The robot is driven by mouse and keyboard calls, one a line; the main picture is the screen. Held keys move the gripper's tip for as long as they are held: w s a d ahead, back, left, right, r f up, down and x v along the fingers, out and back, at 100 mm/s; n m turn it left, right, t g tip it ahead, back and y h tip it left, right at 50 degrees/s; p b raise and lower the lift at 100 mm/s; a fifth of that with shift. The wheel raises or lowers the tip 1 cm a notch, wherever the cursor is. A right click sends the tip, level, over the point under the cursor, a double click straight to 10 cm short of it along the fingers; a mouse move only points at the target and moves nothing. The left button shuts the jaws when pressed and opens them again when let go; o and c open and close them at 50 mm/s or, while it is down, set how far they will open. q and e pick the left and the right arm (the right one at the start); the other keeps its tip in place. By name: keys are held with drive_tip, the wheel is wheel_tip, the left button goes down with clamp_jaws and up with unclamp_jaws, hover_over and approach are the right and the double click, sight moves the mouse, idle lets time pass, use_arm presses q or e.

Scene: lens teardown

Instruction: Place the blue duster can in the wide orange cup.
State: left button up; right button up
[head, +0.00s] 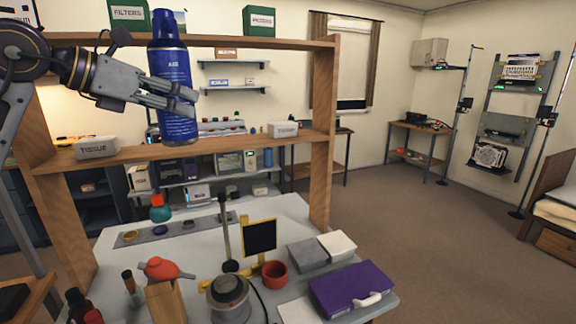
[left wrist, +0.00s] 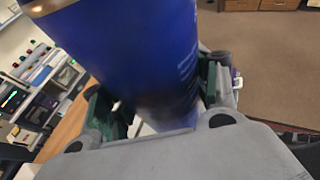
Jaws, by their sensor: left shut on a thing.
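The blue duster can (head: 173,85) is upright in the air in the head view, in front of the wooden shelf frame. My left gripper (head: 178,100) is shut around its body. In the left wrist view the can (left wrist: 130,50) fills the middle between the two fingers (left wrist: 160,100). An orange-red cup (head: 275,274) stands on the workbench, low in the head view, below and to the right of the can, well apart from it. My right gripper is out of view.
The wooden shelf frame (head: 322,110) crosses behind the can. The workbench (head: 295,215) holds a black panel on a yellow stand (head: 260,236), a grey lens body (head: 228,297), a red blower (head: 165,269), a purple case (head: 350,288) and grey boxes (head: 308,254) near the cup.

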sight(174, 77)
use_arm(q)
drive_tip(key=shift+m+h, duration=0.3)
drive_tip(key=shift+h, duration=0.1)
drive_tip(key=d+r, duration=0.1)
drive_tip(key=s+d+r, duration=0.1)
drive_tip(key=r, duration=0.1)
drive_tip(key=shift+s+d+r, duration=0.1)
drive_tip(key=shift+s+r, duration=0.05)
drive_tip(key=shift+r, duration=0.15)
drive_tip(key=shift+s+d, duration=0.1)
drive_tip(key=shift+d, duration=0.4)
drive_tip(key=w+d+f+m+g+h, duration=0.1)
drive_tip(key=d+f, duration=0.4)
drive_tip(key=f, duration=0.8)
drive_tip(key=w+d+f+m+g+h, duration=0.1)
drive_tip(key=d+f, duration=0.3)
drive_tip(key=f, duration=0.9)
drive_tip(key=s+d+f, duration=0.1)
drive_tip(key=s+f, duration=0.3)
drive_tip(key=f, duration=0.8)
drive_tip(key=s+d+f, duration=0.2)
drive_tip(key=s+f, duration=0.1)
drive_tip(key=f, duration=0.9)
drive_tip(key=shift+s+f, duration=0.35)
drive_tip(key=shift+f, duration=0.05)
